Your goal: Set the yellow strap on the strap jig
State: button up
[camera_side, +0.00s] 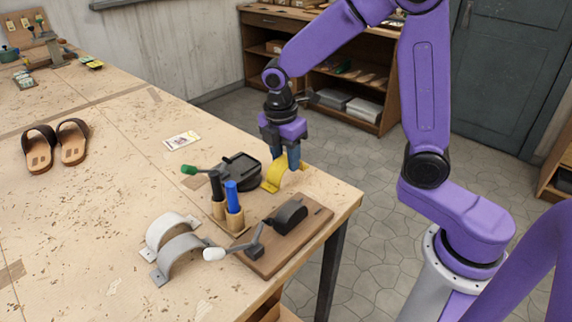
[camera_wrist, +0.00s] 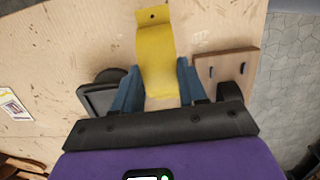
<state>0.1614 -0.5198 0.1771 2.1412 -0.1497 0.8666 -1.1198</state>
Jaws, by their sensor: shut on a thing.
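The yellow strap (camera_side: 273,179) is a curved band with a flat, holed end tab. It is near the table's right edge, and it also shows in the wrist view (camera_wrist: 155,52). My gripper (camera_side: 286,164), with blue fingers, is shut on the strap, one finger at each side of it in the wrist view (camera_wrist: 159,82). I cannot tell whether the strap touches the table. A wooden board (camera_side: 312,222) with a black rounded form (camera_side: 291,215) and a white-handled lever (camera_side: 215,254) looks like the strap jig. The form holds no strap and lies nearer the camera than my gripper.
A black device (camera_side: 240,168) with a green handle stands close left of my gripper. Blue (camera_side: 232,197) and black (camera_side: 215,186) handled tools stand in wooden holders between it and the board. Grey arched straps (camera_side: 178,252) and sandals (camera_side: 72,142) lie farther left.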

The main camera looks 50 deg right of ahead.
aim_at(282, 164)
jog(key=shift+s+f, duration=0.1)
jog(key=shift+f, duration=1.2)
jog(key=shift+f, duration=0.15)
jog(key=o, duration=1)
notch_tip(282, 164, up, 12)
jog(key=a, duration=0.2)
jog(key=s+f+m, duration=0.1)
jog(key=s+f, duration=0.1)
jog(key=s, duration=0.6)
jog(key=s+d+f+m+y, duration=0.1)
jog(key=s+f+m, duration=0.1)
jog(key=s, duration=0.6)
jog(key=s+d+f+m, duration=0.1)
jog(key=s+f+m, duration=0.1)
jog(key=s, duration=0.6)
jog(key=shift+s+d+f+y, duration=0.1)
jog(key=shift+d+y, duration=0.1)
jog(key=shift+y, duration=0.2)
